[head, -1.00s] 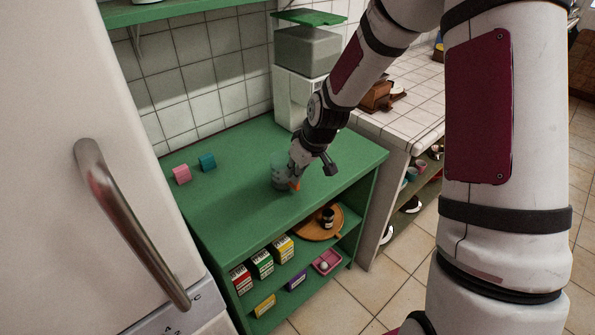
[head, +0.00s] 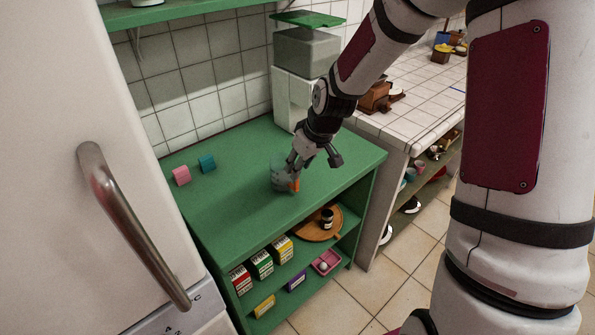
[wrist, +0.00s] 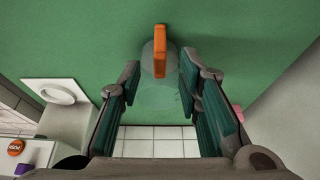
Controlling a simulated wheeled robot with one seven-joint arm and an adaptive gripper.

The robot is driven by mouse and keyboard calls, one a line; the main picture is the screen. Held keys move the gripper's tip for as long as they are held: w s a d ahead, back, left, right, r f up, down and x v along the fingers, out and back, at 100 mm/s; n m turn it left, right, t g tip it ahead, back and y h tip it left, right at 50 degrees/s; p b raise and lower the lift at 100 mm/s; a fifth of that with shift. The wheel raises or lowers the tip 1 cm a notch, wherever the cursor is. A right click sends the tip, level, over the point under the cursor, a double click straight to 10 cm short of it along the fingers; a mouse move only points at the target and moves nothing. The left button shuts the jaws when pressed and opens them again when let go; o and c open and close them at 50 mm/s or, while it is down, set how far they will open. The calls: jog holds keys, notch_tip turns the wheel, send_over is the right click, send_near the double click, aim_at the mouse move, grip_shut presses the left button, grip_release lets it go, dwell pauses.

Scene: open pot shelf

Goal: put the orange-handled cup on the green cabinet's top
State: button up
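The orange-handled cup (head: 280,174) is grey-teal and stands on the green cabinet's top (head: 235,205), near the middle. Its orange handle (head: 295,185) faces the front right. In the wrist view the handle (wrist: 160,52) is plain to see, while the pale cup body blends into the green behind it. My gripper (head: 294,163) is just above and beside the cup. In the wrist view my gripper (wrist: 160,72) is open, with its fingers apart on either side of the handle and cup and a gap showing on both sides.
A pink block (head: 181,176) and a teal block (head: 207,163) lie at the back left of the top. A grey and white appliance (head: 306,55) stands at the back right. Boxes and a round wooden board (head: 316,231) fill the shelves below. A fridge handle (head: 125,220) is at left.

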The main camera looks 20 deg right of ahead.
jog(key=s+r+m+h+p, duration=0.1)
jog(key=s+r+m+h, duration=0.1)
jog(key=s+r, duration=1.6)
jog(key=s+a+r+m+t, duration=0.1)
jog(key=s+r, duration=0.3)
jog(key=s, duration=0.8)
jog(key=shift+s+r+m, duration=0.25)
jog(key=shift+m, duration=0.55)
